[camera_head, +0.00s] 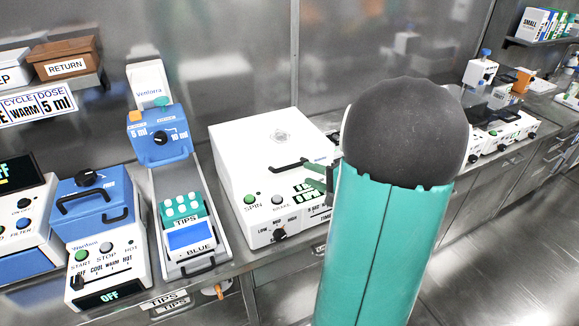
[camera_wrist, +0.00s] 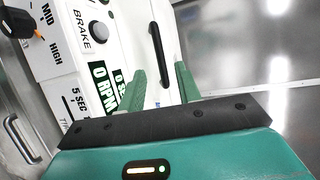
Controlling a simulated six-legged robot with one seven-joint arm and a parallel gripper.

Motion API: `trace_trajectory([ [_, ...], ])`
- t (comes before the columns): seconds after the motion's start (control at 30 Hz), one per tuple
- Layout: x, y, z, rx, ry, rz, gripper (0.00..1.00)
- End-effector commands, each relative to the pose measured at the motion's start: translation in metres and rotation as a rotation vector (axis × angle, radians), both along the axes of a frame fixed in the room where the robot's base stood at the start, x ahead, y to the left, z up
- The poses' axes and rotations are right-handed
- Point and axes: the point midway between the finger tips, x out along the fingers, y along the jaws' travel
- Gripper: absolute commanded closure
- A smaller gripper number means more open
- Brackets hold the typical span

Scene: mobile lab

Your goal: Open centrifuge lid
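The centrifuge (camera_head: 246,150) is a white box on the bench, with SPIN and BRAKE buttons on its sloped front. Its lid (camera_head: 262,128) looks shut and flat. A black bar handle (camera_head: 290,164) sits near the lid's front edge and also shows in the wrist view (camera_wrist: 157,50). My gripper (camera_head: 322,172) has green fingers beside the handle's right end. In the wrist view my gripper (camera_wrist: 161,70) is open, with the handle's near end seen between the fingers. I cannot tell whether they touch it. My arm hides the centrifuge's right side in the head view.
A blue-lidded device (camera_head: 98,205) and a tip station (camera_head: 190,235) stand left of the centrifuge. Brown RETURN box (camera_head: 65,58) sits on a shelf at the upper left. More white devices (camera_head: 500,130) stand along the bench at right. The floor (camera_head: 480,250) at right is clear.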

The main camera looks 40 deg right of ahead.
Motion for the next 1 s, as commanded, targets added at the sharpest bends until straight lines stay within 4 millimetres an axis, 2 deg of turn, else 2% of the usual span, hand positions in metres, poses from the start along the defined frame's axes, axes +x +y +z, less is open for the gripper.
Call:
trace_trajectory([
  [0.2,0.045,0.006,-0.008,0.002,0.001,0.006,0.66],
  [0.4,0.073,0.009,-0.013,0.000,0.001,0.006,0.66],
  [0.53,0.080,0.009,-0.014,0.000,0.001,0.005,0.66],
  [0.77,0.081,0.009,-0.014,0.001,0.001,0.004,0.66],
  [0.8,0.081,0.009,-0.014,0.001,0.001,0.004,0.68],
  [0.97,0.081,0.009,-0.014,0.001,0.001,0.004,1.00],
  [1.0,0.081,0.009,-0.014,0.001,0.001,0.004,1.00],
])
